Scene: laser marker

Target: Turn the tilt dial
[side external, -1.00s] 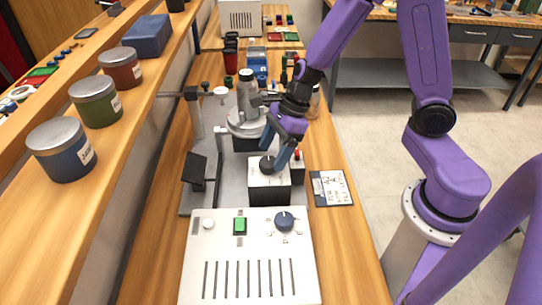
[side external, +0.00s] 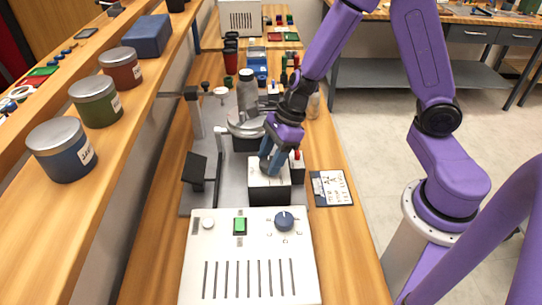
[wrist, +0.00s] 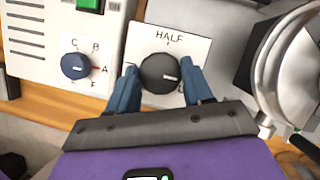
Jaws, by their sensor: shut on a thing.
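A round dark dial (wrist: 158,72) sits on the white top of a small box (wrist: 205,43); the word HALF is printed above it in the wrist view. A pale pointer mark on the dial points right, slightly down. My gripper (wrist: 158,69) is shut on this dial, with one blue finger on each side. In the side view my gripper (side external: 270,164) is down on the box (side external: 268,193) and its fingers hide the dial. Another label at the lower right of the dial is partly covered by a finger.
A larger white control box (side external: 250,255) with a green switch (side external: 240,226) and a blue lettered dial (side external: 284,221) stands in front. A metal device (side external: 247,115) stands behind. A printed card (side external: 332,188) lies to the right. Jars (side external: 62,150) line the left shelf.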

